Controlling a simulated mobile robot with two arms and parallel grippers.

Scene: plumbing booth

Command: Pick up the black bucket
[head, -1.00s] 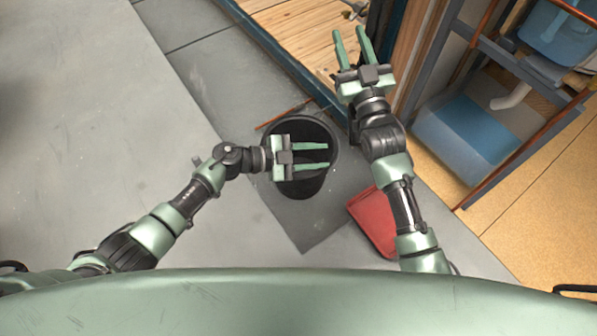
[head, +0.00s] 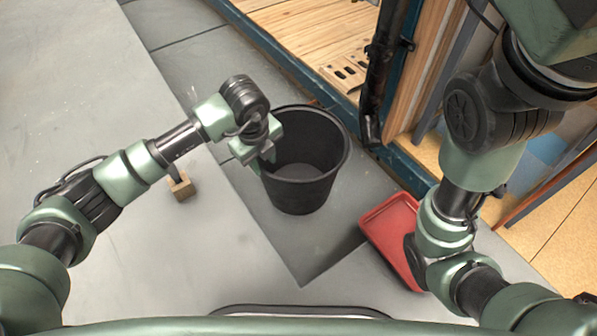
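The black bucket (head: 305,192) stands upright on the grey floor in the middle of the head view, and its inside looks empty. My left gripper (head: 258,163) points down at the bucket's left rim. One finger shows at the inner side of the rim and another part at the outer side. The gripper's own body hides most of the fingers, so I cannot tell whether they are closed on the rim. My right arm crosses the right side of the view close to the camera, and its gripper is out of the picture.
A red tray (head: 392,235) lies on the floor right of the bucket. A wooden platform (head: 310,32) with a blue edge rises behind it, with a dark upright pipe (head: 379,75). A small wooden block (head: 181,187) lies to the left. Open grey floor lies left.

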